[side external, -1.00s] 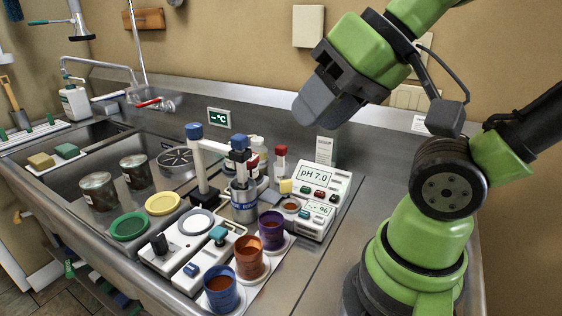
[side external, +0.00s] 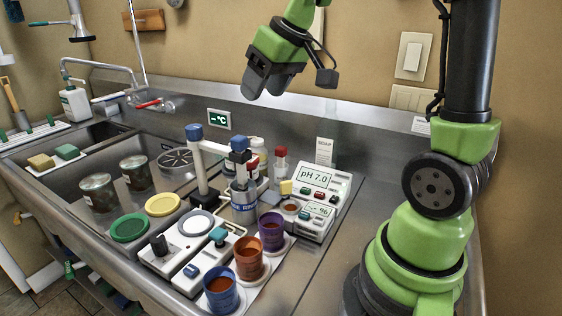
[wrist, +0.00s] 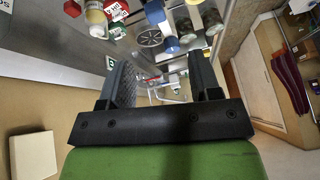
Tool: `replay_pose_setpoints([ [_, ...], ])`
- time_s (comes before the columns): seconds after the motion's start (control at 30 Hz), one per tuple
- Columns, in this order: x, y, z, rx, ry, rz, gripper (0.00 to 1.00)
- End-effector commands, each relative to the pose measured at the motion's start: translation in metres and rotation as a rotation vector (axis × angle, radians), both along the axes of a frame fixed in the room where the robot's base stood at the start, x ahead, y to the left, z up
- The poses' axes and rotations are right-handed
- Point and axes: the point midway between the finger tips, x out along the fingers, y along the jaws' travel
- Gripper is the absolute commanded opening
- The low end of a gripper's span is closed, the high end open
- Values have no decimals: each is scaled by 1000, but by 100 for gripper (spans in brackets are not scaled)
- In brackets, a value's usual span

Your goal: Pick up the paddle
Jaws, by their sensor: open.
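No part is plainly marked as the paddle; the likeliest is an upright tool with a blue block top and dark collar (side external: 239,146), standing in or just behind the rinse can (side external: 244,209). Its lower end is hidden. My gripper (side external: 259,92) is high above the back of the counter, well above and slightly right of that tool, apart from everything. In the wrist view my gripper (wrist: 160,68) has its two dark fingers spread, with nothing held between them.
A white post with a blue cap (side external: 195,150) stands left of the tool. A pH meter (side external: 318,180) is on its right. Blue (side external: 221,297), orange (side external: 249,270) and purple (side external: 271,240) buckets stand in front. The sink (side external: 95,205) is at left.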

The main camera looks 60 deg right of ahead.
Motion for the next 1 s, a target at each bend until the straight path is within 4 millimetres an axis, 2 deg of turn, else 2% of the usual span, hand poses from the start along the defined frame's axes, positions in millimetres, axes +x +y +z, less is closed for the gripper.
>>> replay_pose_setpoints([
  [0.03, 14, -24, -15, -11, 24, 3, 57],
  [0.17, 36, -81, -53, -53, 57, 49, 57],
  [0.3, 43, -134, -97, -83, 86, 92, 57],
  [0.4, 42, -159, -121, -97, 98, 115, 57],
  [0.57, 40, -176, -142, -107, 106, 137, 57],
  [0.8, 52, -177, -175, -107, 108, 142, 57],
  [1.0, 58, -176, -190, -108, 107, 141, 57],
])
